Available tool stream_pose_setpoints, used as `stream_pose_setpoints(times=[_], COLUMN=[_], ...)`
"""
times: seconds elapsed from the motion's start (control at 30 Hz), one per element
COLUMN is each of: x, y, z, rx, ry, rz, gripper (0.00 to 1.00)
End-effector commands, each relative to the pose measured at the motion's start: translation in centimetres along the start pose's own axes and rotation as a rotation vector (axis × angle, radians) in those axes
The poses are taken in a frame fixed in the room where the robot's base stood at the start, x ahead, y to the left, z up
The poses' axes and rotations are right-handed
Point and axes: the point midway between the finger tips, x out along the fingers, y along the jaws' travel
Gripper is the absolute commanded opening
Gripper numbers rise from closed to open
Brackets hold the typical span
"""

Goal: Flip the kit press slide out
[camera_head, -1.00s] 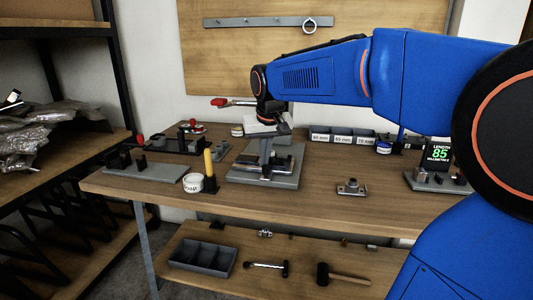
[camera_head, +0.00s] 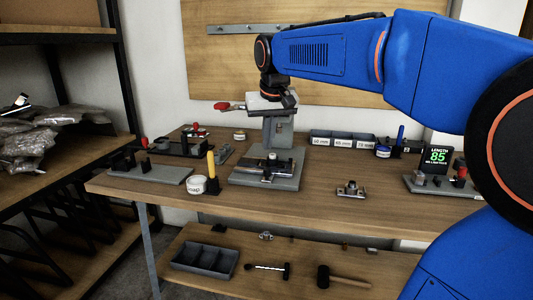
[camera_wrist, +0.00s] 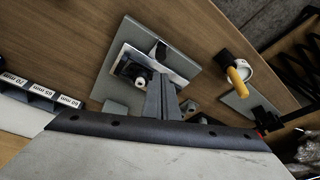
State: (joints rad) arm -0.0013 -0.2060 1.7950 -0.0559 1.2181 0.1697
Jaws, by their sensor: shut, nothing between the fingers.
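A slide assembly (camera_head: 268,166) with shiny metal and dark parts lies low on the base. In the wrist view this assembly (camera_wrist: 135,72) shows a bright plate and a dark block with a pale round knob. I cannot tell how far out the slide is. My gripper (camera_head: 269,140) is above the press, apart from the slide, pointing down, shut and empty. Its fingers (camera_wrist: 161,85) show close together in the wrist view and partly hide the press.
A red-handled lever (camera_head: 228,106) sticks out left of my gripper. A yellow-handled tool (camera_head: 211,164) and a white round container (camera_head: 197,185) stand left of the press. Labelled bins (camera_head: 342,139) are behind right. A small metal fixture (camera_head: 350,189) sits right, with bare bench around it.

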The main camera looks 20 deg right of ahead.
Motion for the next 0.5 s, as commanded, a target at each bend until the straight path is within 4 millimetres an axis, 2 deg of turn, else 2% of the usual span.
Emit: stream_pose_setpoints(times=[0.2,0.5], x=[-1.5,-1.6], y=[0.1,0.1], z=[-0.4,-0.4], rx=[0.000,0.000], ry=[0.002,0.002], rz=[0.000,0.001], gripper=[0.00,0.00])
